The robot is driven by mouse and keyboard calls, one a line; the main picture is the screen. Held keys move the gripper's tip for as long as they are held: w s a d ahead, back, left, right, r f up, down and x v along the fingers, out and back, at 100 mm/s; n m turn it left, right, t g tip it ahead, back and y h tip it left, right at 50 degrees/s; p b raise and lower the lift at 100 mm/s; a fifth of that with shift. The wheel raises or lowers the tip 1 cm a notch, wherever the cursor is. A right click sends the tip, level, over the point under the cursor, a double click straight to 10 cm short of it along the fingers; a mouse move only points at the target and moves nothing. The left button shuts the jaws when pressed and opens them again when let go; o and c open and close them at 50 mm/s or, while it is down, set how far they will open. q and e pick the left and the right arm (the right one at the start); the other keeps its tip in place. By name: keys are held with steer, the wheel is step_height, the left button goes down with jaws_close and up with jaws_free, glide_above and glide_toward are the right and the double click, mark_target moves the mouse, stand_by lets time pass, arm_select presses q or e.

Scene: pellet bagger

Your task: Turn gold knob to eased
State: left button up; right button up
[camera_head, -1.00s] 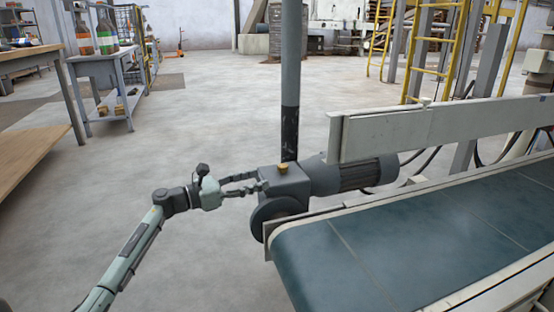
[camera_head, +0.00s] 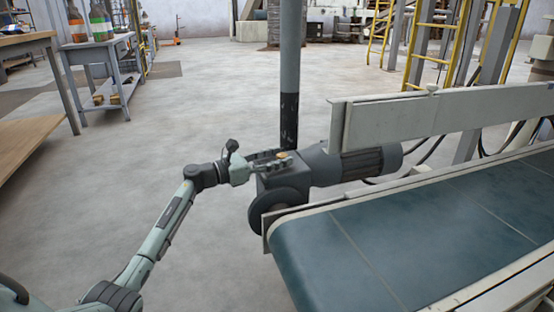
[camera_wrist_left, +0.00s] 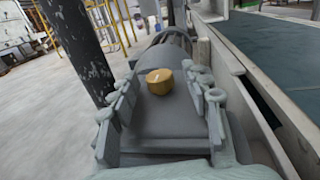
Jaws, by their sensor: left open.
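The gold knob (camera_head: 283,155) sits on top of the grey gearbox at the near end of the conveyor's motor. In the left wrist view the knob (camera_wrist_left: 160,82) is a short, round cap between the two fingers, a little beyond the middle of the gap. My left gripper (camera_head: 276,161) reaches in from the left at the knob's height. In the wrist view my left gripper (camera_wrist_left: 163,95) is open, with clear space on both sides of the knob. No mark for eased can be read. My right gripper is out of view.
The grey motor (camera_head: 350,165) extends right from the gearbox, beside the conveyor's green belt (camera_head: 400,230) and its pale side rail (camera_head: 440,122). A dark grey post (camera_head: 290,80) stands close behind the gearbox. The floor left of the machine is clear.

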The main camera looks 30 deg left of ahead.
arm_select(q)
steer(key=shift+c, duration=0.6)
jaws_close()
